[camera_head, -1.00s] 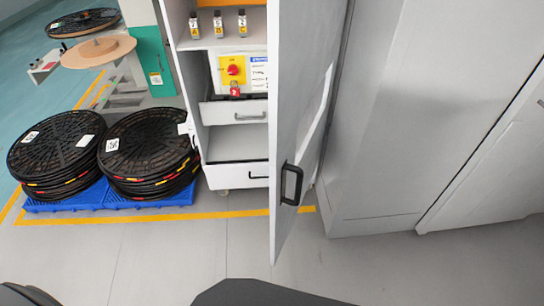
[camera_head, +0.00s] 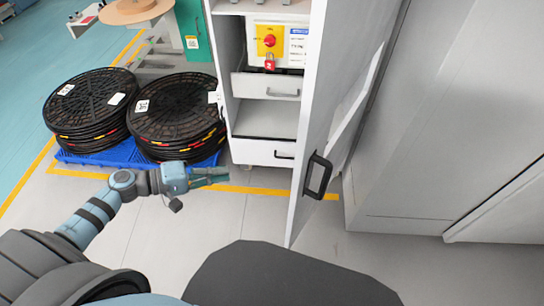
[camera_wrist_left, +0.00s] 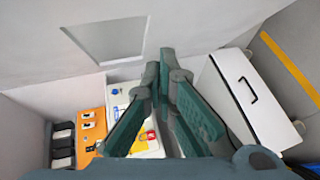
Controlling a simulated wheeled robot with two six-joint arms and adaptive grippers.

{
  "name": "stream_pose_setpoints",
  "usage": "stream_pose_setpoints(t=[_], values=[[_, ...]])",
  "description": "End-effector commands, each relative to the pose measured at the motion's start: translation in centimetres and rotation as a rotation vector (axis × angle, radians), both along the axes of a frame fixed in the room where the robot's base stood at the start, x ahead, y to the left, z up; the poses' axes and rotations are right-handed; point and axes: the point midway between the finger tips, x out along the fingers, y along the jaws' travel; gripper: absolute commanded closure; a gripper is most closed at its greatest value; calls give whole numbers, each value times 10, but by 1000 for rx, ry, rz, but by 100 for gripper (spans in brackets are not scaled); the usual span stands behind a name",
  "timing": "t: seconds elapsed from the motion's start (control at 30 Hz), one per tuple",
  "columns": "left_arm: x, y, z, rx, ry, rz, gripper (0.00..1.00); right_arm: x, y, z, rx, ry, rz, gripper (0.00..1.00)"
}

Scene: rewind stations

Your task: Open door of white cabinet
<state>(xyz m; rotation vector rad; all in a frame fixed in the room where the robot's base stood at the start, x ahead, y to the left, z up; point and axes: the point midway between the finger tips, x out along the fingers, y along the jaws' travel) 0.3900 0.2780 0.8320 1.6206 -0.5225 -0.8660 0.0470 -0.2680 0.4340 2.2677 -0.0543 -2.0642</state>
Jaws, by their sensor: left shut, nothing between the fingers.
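The white cabinet (camera_head: 231,100) stands at the upper middle of the head view. Its door (camera_head: 337,90) stands swung out toward me, so shelves, drawers and a red switch on a yellow plate show inside. The door's black handle (camera_head: 318,176) faces right. My left gripper (camera_head: 226,175) is shut and empty, left of the door and in front of the cabinet's lower drawer, apart from the handle. In the left wrist view its fingers (camera_wrist_left: 158,75) are together, with the cabinet interior behind them. My right gripper is out of view.
Stacks of black reels (camera_head: 177,110) sit on a blue pallet (camera_head: 100,155) left of the cabinet. A large grey cabinet (camera_head: 440,120) stands close on the right. The grey floor (camera_head: 220,225) in front is clear.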

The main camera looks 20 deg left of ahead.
Motion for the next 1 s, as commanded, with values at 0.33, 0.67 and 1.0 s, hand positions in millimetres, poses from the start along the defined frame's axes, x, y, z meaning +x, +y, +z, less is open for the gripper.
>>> stream_pose_setpoints(t=[0.33, 0.67, 1.0], values=[[0, -45, 99, -251, -109, -152, 100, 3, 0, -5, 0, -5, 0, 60], [38, -105, 101, -252, -109, -146, 100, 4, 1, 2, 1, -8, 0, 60], [35, -150, 100, -248, -103, -146, 100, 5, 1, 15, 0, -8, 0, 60]])
